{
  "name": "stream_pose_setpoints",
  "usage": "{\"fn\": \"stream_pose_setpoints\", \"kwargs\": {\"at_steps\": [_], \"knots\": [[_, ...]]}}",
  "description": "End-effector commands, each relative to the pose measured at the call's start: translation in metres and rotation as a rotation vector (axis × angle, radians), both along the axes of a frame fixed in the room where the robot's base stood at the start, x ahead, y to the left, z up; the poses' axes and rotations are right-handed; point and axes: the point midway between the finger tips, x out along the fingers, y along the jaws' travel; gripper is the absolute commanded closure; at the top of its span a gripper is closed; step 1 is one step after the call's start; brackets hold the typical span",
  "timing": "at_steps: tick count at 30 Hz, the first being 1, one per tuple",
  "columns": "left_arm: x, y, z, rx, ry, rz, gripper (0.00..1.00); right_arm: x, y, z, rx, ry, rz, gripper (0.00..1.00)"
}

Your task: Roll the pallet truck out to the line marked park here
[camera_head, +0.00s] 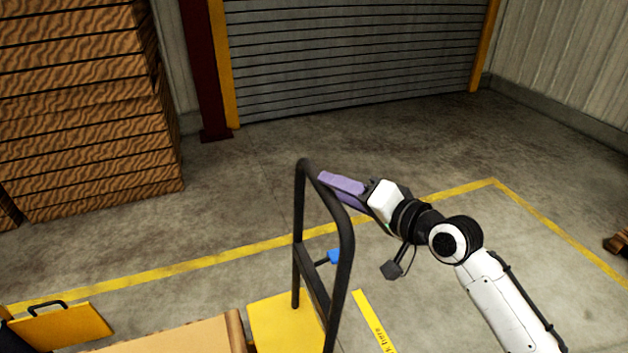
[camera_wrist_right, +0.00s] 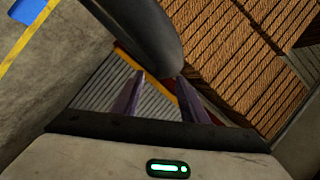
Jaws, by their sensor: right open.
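The pallet truck has a yellow body (camera_head: 285,325) at the bottom centre of the head view and a tall black loop handle (camera_head: 345,245) rising from it. A blue part (camera_head: 333,257) shows beside the handle. My right gripper (camera_head: 325,180) is open, its purple fingers reaching to the top of the loop. In the right wrist view, the dark handle bar (camera_wrist_right: 150,35) lies at the fingertips (camera_wrist_right: 160,85); I cannot tell whether they touch. The yellow strip with the partly visible words "k here" (camera_head: 362,305) lies just right of the truck. My left gripper is out of view.
Stacked wooden crates (camera_head: 90,120) stand at the left. A roller shutter (camera_head: 350,55) closes the back wall, beside a dark red post (camera_head: 203,70). Yellow floor lines (camera_head: 180,268) cross the concrete. A brown box-like surface (camera_head: 190,338) is left of the truck. Floor at right is mostly clear.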

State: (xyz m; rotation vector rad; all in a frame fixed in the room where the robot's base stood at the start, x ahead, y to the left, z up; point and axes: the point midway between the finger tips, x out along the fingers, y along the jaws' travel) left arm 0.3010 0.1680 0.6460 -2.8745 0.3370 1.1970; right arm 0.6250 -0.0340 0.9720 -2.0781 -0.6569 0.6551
Motion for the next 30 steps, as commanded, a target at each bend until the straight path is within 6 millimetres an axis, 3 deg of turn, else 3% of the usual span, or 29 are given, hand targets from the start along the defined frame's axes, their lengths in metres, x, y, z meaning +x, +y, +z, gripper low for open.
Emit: {"fn": "stream_pose_setpoints", "kwargs": {"at_steps": [3,9,21,22,29,30], "knots": [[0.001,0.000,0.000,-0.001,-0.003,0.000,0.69,0.017,0.018,-0.004,0.002,-0.001,0.005,0.60],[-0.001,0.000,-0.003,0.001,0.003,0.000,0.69,0.035,0.035,-0.010,0.000,-0.001,0.005,0.60],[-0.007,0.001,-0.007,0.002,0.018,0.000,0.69,0.041,0.041,-0.011,0.001,-0.002,0.005,0.60],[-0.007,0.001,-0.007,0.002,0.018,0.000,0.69,0.041,0.040,-0.011,0.000,-0.001,0.004,0.62],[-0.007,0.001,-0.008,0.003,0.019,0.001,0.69,0.041,0.040,-0.011,0.000,-0.001,0.004,1.00],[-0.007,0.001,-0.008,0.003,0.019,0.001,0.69,0.041,0.040,-0.011,0.000,-0.001,0.004,1.00]]}}
